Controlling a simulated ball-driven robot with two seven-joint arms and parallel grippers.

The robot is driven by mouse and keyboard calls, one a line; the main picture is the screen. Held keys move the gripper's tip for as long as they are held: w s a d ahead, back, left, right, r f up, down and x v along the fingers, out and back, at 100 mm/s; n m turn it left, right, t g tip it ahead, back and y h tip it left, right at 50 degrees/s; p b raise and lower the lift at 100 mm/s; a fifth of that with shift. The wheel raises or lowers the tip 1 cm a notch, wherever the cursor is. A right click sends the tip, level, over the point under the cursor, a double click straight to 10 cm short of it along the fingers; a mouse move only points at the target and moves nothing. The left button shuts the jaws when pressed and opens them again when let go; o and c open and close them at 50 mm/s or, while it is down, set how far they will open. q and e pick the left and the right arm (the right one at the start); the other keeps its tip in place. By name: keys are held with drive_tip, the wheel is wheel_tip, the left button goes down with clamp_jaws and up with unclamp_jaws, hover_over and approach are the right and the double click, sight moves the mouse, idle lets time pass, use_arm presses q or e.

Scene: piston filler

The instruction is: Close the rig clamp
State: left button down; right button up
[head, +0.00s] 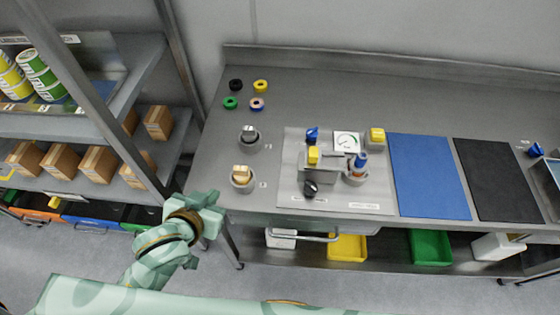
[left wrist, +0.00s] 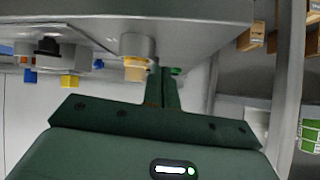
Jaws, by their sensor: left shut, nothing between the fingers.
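The rig (head: 319,176) stands on a light grey plate (head: 365,203) in the middle of the bench. It carries a yellow block (head: 313,155), a blue knob (head: 311,135), a black knob (head: 310,188) and a grey holder with a blue-topped part (head: 360,161). I cannot tell for sure which part is the clamp, or its state. My left gripper (head: 213,214) is shut and empty, off the bench's front left corner, well left of the rig. Its closed fingers (left wrist: 163,85) show in the left wrist view. My right gripper is not in view.
Two grey cups (head: 243,181) (head: 250,140) stand between my left gripper and the rig. Several coloured rings (head: 261,86) lie at the back left. A blue mat (head: 429,175) and black mat (head: 505,180) lie right. A shelf post (head: 180,70) rises at left.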

sight(310, 159)
use_arm(q)
drive_tip(key=w+d+n+h, duration=0.1)
drive_tip(key=d, duration=0.1)
drive_tip(key=w+d+n+h, duration=0.1)
drive_tip(key=d+h, duration=0.1)
drive_tip(key=w+d+n+t+h, duration=0.1)
drive_tip(key=d, duration=0.2)
drive_tip(key=shift+w+r+n+h, duration=0.1)
drive_tip(key=shift+w+n+h, duration=0.05)
drive_tip(key=shift+n+h, duration=0.15)
drive_tip(key=d+n+h, duration=0.2)
drive_tip(key=n+h, duration=0.1)
drive_tip(key=d+n+t+h, duration=0.1)
drive_tip(key=n+h, duration=0.1)
drive_tip(key=shift+w+d+r, duration=0.3)
drive_tip(key=shift+w+d, duration=0.1)
drive_tip(key=n+h, duration=0.2)
drive_tip(key=n, duration=0.1)
drive_tip(key=shift+w+r, duration=0.15)
drive_tip(key=shift+r, duration=0.05)
drive_tip(key=b+x, duration=0.1)
drive_tip(key=x, duration=0.9)
drive_tip(key=shift+b, duration=0.4)
drive_tip(key=d+p, duration=0.1)
drive_tip(key=d, duration=0.2)
drive_tip(key=shift+d, duration=0.2)
drive_tip(key=shift+a, duration=0.1)
